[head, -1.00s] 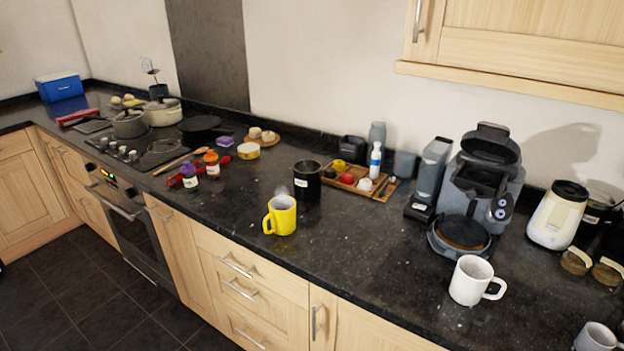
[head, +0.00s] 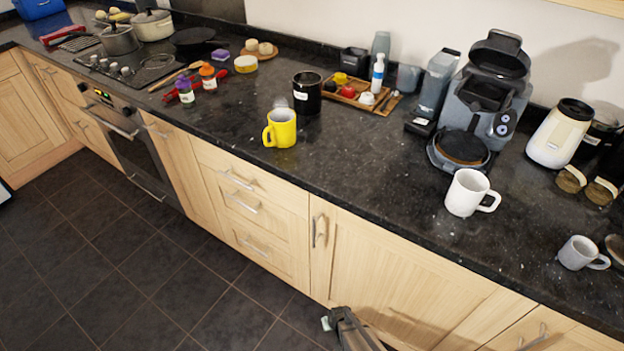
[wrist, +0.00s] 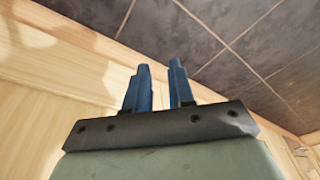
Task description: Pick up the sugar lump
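I cannot make out a sugar lump in either view; anything that small on the counter is too small to tell. My gripper (head: 328,322) shows at the bottom of the head view, low in front of the cabinet doors and below the counter top. In the wrist view its two blue fingers (wrist: 160,75) stand apart with nothing between them, with floor tiles and cabinet wood behind.
The dark counter (head: 375,165) holds a yellow mug (head: 281,128), a black canister (head: 307,95), a wooden tray (head: 382,110) of small items, a white mug (head: 466,192), a coffee machine (head: 487,90) and a grey cup (head: 578,253). Bare counter lies between the two larger mugs.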

